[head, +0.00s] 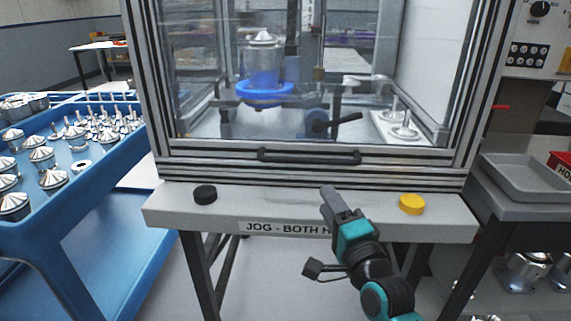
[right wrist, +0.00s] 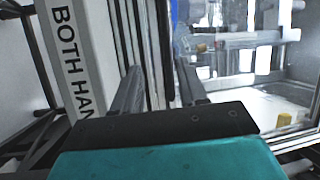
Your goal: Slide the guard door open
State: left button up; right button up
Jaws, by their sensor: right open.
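The guard door is a clear panel (head: 350,75) in a metal frame on the front of the machine enclosure. It is down, with its bottom rail at the lower edge of the opening. A dark horizontal handle (head: 309,156) runs along this rail. My right gripper (head: 332,192) is in front of the table edge, below and slightly right of the handle, apart from it in the head view. In the right wrist view its open fingers (right wrist: 158,67) point toward the door frame, with nothing visibly gripped. My left gripper is not in view.
A black button (head: 205,194) and a yellow button (head: 411,204) sit on the ledge on either side of my right gripper. A blue cart (head: 60,200) with metal parts stands at left. A grey tray (head: 520,178) is at right. A blue fixture (head: 264,93) is behind the panel.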

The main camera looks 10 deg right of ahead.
aim_at(305, 163)
jog(key=shift+m, duration=0.4)
jog(key=w+r, duration=0.1)
jog(key=w, duration=0.3)
jog(key=w+a+r+b, duration=0.1)
jog(key=w, duration=0.3)
jog(key=w+a+r, duration=0.1)
jog(key=w, duration=0.4)
jog(key=shift+w, duration=0.1)
jog(key=shift+c, duration=0.3)
grip_shut()
